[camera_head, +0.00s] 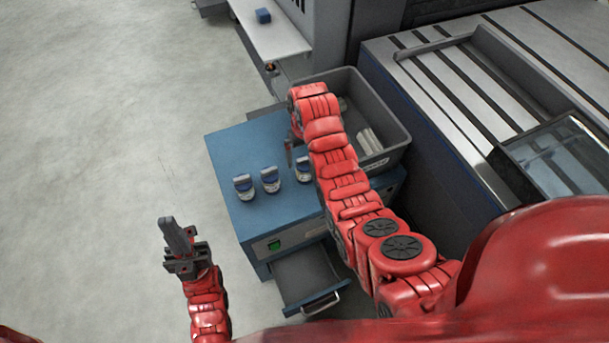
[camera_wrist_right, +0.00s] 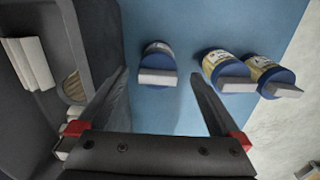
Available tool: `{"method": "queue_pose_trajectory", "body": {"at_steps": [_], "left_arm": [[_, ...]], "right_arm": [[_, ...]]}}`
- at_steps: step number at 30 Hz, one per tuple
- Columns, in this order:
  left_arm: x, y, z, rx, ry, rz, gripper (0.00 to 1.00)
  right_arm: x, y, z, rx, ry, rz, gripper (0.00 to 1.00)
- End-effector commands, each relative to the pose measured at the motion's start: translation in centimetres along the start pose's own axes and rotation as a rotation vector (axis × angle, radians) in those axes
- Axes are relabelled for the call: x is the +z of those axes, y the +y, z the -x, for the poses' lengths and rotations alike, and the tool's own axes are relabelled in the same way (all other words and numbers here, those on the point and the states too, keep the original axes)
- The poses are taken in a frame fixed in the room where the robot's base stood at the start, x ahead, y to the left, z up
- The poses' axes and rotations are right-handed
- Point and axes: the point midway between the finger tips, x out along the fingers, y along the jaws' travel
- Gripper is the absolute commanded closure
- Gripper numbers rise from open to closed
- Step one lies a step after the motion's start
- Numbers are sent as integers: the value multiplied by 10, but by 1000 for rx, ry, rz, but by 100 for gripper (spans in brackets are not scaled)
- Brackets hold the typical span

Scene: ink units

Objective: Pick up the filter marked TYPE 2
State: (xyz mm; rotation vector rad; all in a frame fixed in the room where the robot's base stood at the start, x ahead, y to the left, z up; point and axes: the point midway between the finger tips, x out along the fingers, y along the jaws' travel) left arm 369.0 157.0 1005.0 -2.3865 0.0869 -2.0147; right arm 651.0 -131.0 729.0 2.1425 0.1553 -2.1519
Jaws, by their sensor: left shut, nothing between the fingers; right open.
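Three small filters with blue and white parts stand in a row on the blue cabinet top: a left one (camera_head: 243,187), a middle one (camera_head: 270,179) and a right one (camera_head: 303,171). I cannot read a TYPE marking on any. My right gripper (camera_head: 290,150), partly hidden by its own arm, is above the cabinet near the right filter. In the right wrist view its open fingers (camera_wrist_right: 160,76) point toward one filter (camera_wrist_right: 157,62), which lies between the fingertip lines. I cannot tell the remaining gap. My left gripper (camera_head: 178,236) is shut and empty, over the floor.
A grey bin (camera_head: 398,130) with pale cylinders stands at the cabinet's back right, close to my right arm. An open drawer (camera_head: 306,278) juts from the cabinet (camera_head: 228,150) front. A machine with a slatted top (camera_head: 440,70) is at right. Floor at left is clear.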

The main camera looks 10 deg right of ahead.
Motion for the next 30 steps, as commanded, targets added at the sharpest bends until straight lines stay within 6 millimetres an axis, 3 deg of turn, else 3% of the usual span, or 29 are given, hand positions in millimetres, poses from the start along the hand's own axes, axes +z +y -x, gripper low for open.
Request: {"method": "queue_pose_trajectory", "body": {"at_steps": [8,18,29,30], "left_arm": [[-2,-1,-12,0,1,0,100],[-3,-1,-19,0,1,0,100],[-3,-1,-19,0,0,0,100],[-3,-1,-19,0,1,0,100]], "right_arm": [[-3,1,-16,0,2,0,0],[-6,3,-51,0,-1,-1,0],[-6,3,-58,0,4,-1,0],[-6,3,-57,0,4,-1,5]]}}
